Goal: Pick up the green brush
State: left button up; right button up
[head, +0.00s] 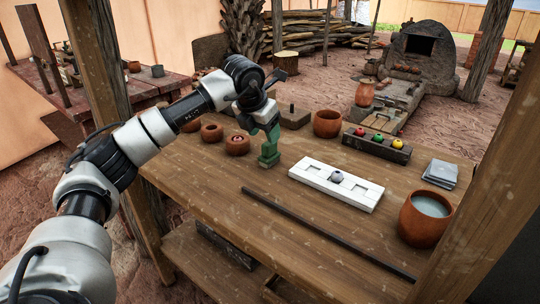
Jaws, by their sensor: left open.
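The green brush (268,153) stands upright on the wooden table, left of the white tray. My left gripper (264,121) is open and points down right above the brush. Its fingers are at the brush's upper part and partly hide it. I cannot tell whether they touch it. My right gripper is not in view.
A white tray (310,178) holds a small purple-grey ball (337,177). Small clay bowls (237,145) stand left of the brush. A clay cup (327,123), a dark rack with coloured balls (377,146), grey tiles (441,173) and a clay pot (409,225) stand to the right. A dark rod (320,230) lies in front.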

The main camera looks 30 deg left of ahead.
pick_arm(q)
jog(key=x, duration=0.4)
jog(key=shift+w+d+f+b, duration=0.1)
jog(key=shift+d+f+b, duration=0.2)
jog(key=shift+f+b, duration=0.1)
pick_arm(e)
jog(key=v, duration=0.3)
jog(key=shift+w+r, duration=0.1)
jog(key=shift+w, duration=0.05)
pick_arm(q)
jog(key=shift+r, duration=0.1)
jog(key=c, duration=1)
jog(key=shift+r, duration=0.1)
jog(key=shift+r, duration=0.25)
notch_tip(320, 180, up, 4)
jog(key=shift+r+p, duration=0.1)
jog(key=shift+p, duration=0.5)
jog(key=s+d+r, duration=0.1)
jog(key=d+r, duration=0.1)
jog(key=d, duration=0.1)
jog(key=s+d+r, duration=0.1)
jog(key=d+r, duration=0.1)
jog(key=d, duration=0.2)
jog(key=s+d+r, duration=0.2)
jog(key=d, duration=0.2)
jog(key=shift+p, duration=0.4)
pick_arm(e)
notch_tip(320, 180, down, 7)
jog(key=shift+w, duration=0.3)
